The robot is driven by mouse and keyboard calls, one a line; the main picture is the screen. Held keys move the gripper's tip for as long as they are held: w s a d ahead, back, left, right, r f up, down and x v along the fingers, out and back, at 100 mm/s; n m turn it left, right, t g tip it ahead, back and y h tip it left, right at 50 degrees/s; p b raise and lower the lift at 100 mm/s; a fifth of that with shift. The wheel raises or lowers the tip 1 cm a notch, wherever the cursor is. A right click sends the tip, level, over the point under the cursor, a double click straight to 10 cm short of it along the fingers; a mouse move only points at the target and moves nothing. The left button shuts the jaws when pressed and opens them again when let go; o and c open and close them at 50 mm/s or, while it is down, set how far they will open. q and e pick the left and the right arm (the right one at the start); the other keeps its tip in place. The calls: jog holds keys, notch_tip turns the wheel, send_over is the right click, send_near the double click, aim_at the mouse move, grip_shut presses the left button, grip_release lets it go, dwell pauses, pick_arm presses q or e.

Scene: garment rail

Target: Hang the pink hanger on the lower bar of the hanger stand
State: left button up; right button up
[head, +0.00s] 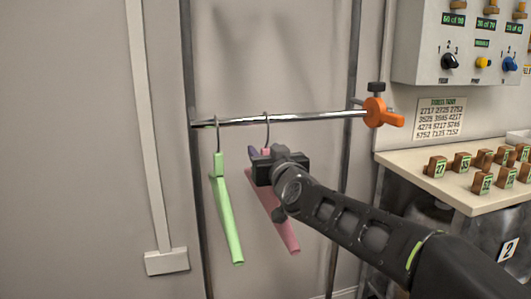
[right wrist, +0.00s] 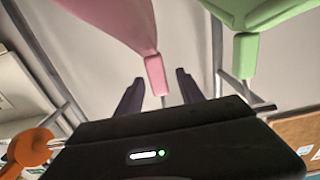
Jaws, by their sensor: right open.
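The pink hanger (head: 272,210) hangs by its hook over the chrome bar (head: 290,119) of the hanger stand, its body sloping down behind my right arm. My right gripper (head: 261,156) is at its neck, just under the bar, and covers part of it. In the right wrist view the image is turned over, and the neck of the pink hanger (right wrist: 155,72) lies between the two parted fingers (right wrist: 157,88). Contact with the fingers does not show. My left gripper is not in view.
A green hanger (head: 226,215) hangs on the same bar to the left. An orange clamp (head: 377,112) sits at the bar's right end. A bench (head: 440,190) with several numbered blocks and a control box (head: 465,45) stand at the right.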

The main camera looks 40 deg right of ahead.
jog(key=p+v, duration=0.1)
jog(key=v, duration=0.5)
jog(key=shift+s+a+r, duration=0.1)
jog(key=shift+s+a, duration=0.05)
jog(key=shift+s, duration=0.2)
jog(key=shift+s+a, duration=0.2)
jog(key=shift+s, duration=0.3)
